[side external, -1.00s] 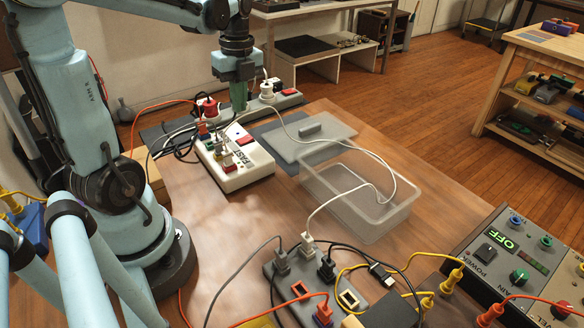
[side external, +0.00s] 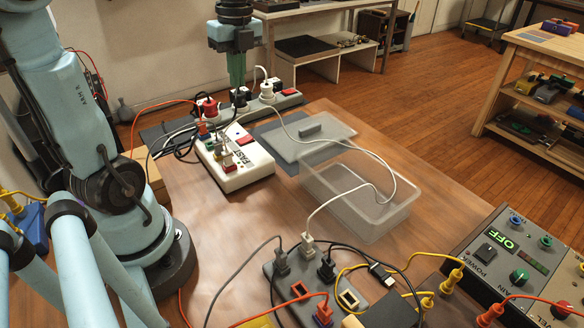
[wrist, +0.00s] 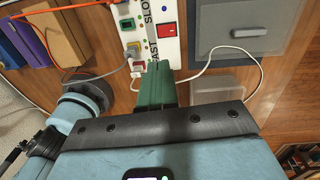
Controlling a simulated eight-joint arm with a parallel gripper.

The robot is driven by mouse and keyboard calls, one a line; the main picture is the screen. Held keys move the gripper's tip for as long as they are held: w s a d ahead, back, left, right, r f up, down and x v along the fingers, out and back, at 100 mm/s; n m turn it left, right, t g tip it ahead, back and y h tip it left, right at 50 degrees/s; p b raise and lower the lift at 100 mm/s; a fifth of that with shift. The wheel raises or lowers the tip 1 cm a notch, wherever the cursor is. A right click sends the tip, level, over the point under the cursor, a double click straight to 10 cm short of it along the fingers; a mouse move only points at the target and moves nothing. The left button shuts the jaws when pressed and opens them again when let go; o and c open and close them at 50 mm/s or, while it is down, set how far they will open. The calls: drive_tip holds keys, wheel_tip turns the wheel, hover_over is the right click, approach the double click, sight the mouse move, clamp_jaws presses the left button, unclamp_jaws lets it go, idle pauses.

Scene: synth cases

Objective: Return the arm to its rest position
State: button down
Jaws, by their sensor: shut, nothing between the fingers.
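The green fingers (wrist: 156,86) also show shut in the wrist view. Below and in front of it is the white power box (side external: 236,166) marked FAST, with several plugs and a red switch. My gripper is apart from everything below it.
A clear open bin (side external: 366,212) stands mid-table; its lid (side external: 316,136) lies behind it. A grey socket block (side external: 282,282) with cables is in front, beside a control box (side external: 490,262) reading OFF. Loose cables cross the table.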

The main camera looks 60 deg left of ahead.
drive_tip(key=d+f+n+t, duration=0.2)
drive_tip(key=d+n+t, duration=0.2)
drive_tip(key=d+n, duration=0.4)
drive_tip(key=d+f+n+t, duration=0.3)
drive_tip(key=d+n+t, duration=0.1)
drive_tip(key=d+n, duration=0.5)
drive_tip(key=shift+d+n, duration=0.2)
drive_tip(key=shift+n, duration=0.1)
drive_tip(key=c, duration=1.8)
unclamp_jaws()
drive_tip(key=shift+f, duration=0.1)
drive_tip(key=shift+c, duration=0.2)
